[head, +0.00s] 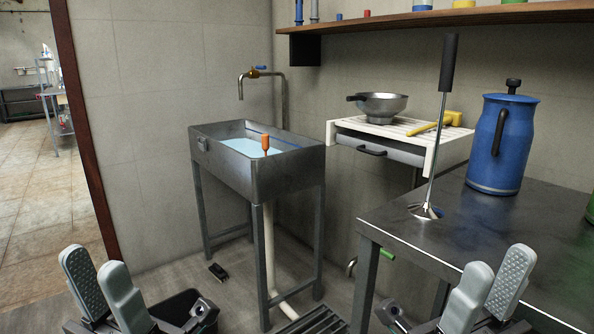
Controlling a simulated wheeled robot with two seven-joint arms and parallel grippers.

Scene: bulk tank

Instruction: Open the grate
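A dark slatted grate (318,322) lies at floor level at the bottom middle, just right of the tank's front leg. Its lower part is cut off by the picture edge. I cannot see a handle or hinge on it. My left gripper (101,283) is at the lower left, fingers pointing up with a gap between them, empty. My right gripper (492,284) is at the lower right, in front of the dark table, also with its fingers apart and empty. Both grippers are well to the sides of the grate.
A metal tank (258,180) of pale blue liquid stands on legs; a pale pipe (268,250) runs down beneath it. The dark table (470,230) at right holds a blue jug (500,145) and a black-handled tool (449,65). A black object (217,271) lies on the floor.

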